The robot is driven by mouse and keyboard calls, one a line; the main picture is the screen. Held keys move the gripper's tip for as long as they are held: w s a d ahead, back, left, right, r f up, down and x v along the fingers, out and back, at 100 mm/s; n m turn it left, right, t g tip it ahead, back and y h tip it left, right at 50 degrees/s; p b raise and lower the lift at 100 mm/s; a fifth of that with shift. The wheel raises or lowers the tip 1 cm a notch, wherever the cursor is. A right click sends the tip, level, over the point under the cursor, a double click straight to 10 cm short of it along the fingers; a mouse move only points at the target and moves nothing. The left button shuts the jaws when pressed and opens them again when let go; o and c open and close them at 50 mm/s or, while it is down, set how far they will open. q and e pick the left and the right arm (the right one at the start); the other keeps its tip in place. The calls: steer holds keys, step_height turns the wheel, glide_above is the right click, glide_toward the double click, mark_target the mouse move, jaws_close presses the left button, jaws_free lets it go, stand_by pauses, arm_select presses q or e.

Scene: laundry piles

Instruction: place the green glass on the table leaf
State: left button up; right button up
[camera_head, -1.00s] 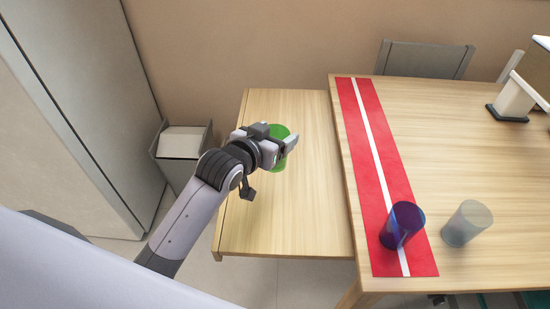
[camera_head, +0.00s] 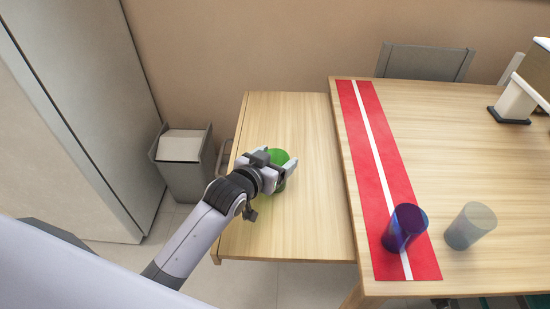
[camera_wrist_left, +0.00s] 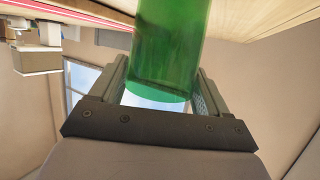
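The green glass (camera_head: 280,156) is between the two fingers of my left gripper (camera_head: 283,170), over the table leaf (camera_head: 300,225). In the left wrist view the green glass (camera_wrist_left: 168,45) fills the space between the fingers (camera_wrist_left: 163,85), which are shut on it. The fingers hide part of the glass in the head view. I cannot tell whether its bottom touches the leaf. The leaf is a light wooden panel left of the main table, a little lower than its top. My right gripper is not in view.
The main table (camera_head: 465,140) carries a red runner with a white stripe (camera_head: 362,140). A blue-purple glass (camera_head: 404,228) stands on the runner, and a clear glass (camera_head: 469,226) is beside it. A grey bin (camera_head: 185,170) stands left of the leaf. The leaf around the gripper is clear.

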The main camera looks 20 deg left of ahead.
arm_select(q)
steer(key=shift+o, duration=1.4)
steer(key=shift+r, duration=0.25)
steer(key=shift+s, duration=0.35)
steer(key=p+v, duration=0.1)
steer(key=v, duration=1)
steer(key=shift+s+a, duration=0.15)
